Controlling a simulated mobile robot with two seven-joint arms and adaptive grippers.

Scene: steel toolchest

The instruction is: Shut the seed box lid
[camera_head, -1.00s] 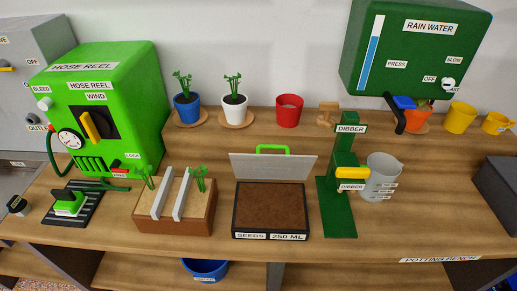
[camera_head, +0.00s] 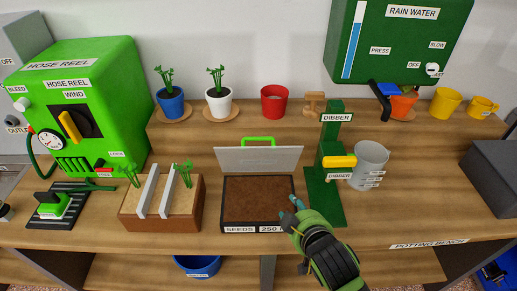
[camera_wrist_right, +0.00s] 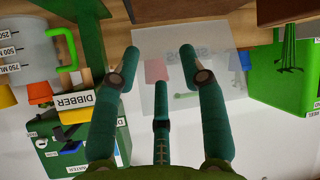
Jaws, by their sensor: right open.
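The seed box (camera_head: 258,229) stands on the bench with dark brown contents. Its pale grey lid (camera_head: 258,159) stands up open at the back edge, with a green handle (camera_head: 258,141) on top. My left gripper is not in view.
The green dibber stand (camera_head: 324,205) with a yellow handle is just right of the gripper, and a grey measuring jug (camera_head: 367,165) is beside it. A planter (camera_head: 160,222) with seedlings stands left of the box. Pots (camera_head: 273,101) line the back shelf.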

